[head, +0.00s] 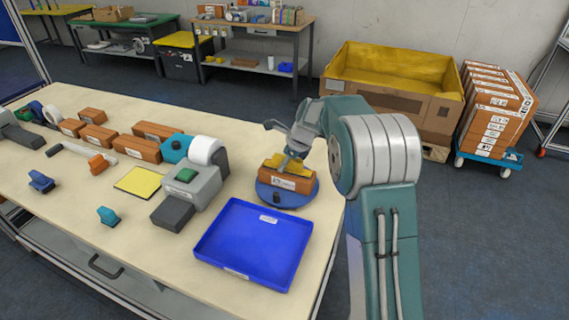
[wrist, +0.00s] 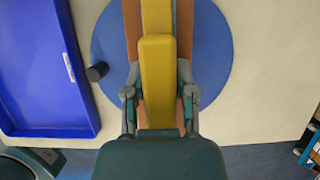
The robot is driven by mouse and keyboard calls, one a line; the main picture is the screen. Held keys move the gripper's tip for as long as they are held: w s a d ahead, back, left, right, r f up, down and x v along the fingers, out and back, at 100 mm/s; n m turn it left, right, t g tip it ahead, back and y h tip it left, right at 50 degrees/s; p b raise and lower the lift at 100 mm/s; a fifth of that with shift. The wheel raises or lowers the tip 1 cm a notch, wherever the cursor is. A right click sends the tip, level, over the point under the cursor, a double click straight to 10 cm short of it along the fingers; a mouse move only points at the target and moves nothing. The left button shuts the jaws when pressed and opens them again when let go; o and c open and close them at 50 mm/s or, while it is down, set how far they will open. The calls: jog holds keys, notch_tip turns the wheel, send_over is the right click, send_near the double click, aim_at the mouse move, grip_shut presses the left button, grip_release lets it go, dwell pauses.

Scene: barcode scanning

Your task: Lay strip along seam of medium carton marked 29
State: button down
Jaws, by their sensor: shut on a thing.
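A brown carton (head: 288,182) with a white label sits on a round blue turntable (head: 284,199) near the table's right edge; its number is too small to read. My gripper (head: 291,160) is above the carton, shut on a yellow tool (wrist: 157,75). In the wrist view the tool lies lengthwise over the carton (wrist: 132,20), between my fingers (wrist: 159,97).
A blue tray (head: 252,243) is in front of the turntable. A grey device (head: 190,186), a yellow pad (head: 138,182) and a white tape roll (head: 204,150) are to the left. Several more cartons (head: 97,137) lie farther left. Bare table shows at the front left.

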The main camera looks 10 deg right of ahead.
aim_at(279, 156)
jog(key=shift+r, duration=3.5)
jog(key=shift+s, duration=0.1)
